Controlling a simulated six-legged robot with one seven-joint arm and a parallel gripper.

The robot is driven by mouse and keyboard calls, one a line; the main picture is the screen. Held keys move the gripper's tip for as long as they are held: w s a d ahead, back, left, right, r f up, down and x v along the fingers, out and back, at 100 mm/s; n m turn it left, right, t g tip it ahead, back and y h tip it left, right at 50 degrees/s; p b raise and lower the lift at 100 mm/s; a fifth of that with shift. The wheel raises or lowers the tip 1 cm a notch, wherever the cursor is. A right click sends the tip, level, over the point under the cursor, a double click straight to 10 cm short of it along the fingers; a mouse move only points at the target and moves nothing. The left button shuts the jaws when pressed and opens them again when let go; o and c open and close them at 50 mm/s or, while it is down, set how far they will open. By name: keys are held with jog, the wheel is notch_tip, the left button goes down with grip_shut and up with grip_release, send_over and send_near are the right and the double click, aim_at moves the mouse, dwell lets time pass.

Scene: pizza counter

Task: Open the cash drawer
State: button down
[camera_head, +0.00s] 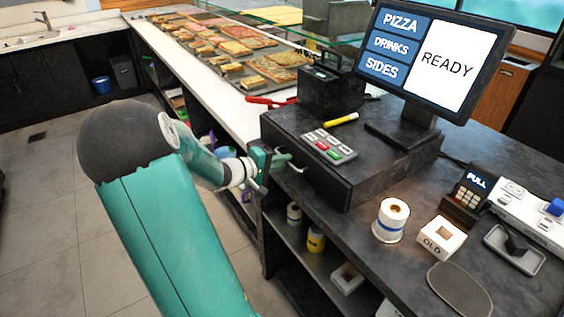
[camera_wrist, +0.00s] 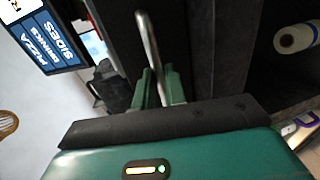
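The cash drawer (camera_head: 322,158) is a black box on the counter under the register screen, and it looks closed. Its metal handle (camera_wrist: 149,45) runs between my two green fingers in the wrist view, which sit close on either side of it. My gripper (camera_wrist: 158,86) appears shut on this handle. In the head view my gripper (camera_head: 274,162) is at the drawer's left front face, and my green arm reaches in from the lower left. The gripper partly hides the handle there.
A paper roll (camera_head: 391,220) and a white OLD box (camera_head: 441,240) stand on the counter (camera_head: 400,268). Open shelves lie below. The floor (camera_head: 62,205) at left is clear.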

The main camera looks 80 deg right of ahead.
jog(key=f+v, duration=0.2)
jog(key=v, duration=0.7)
jog(key=f+v, duration=0.2)
jog(key=v, duration=0.7)
jog(key=shift+w+a, duration=0.55)
jog(key=shift+w, duration=0.1)
jog(key=shift+r, duration=0.15)
jog(key=c, duration=1.5)
grip_release()
jog(key=v, duration=1.3)
jog(key=shift+w+a, duration=0.3)
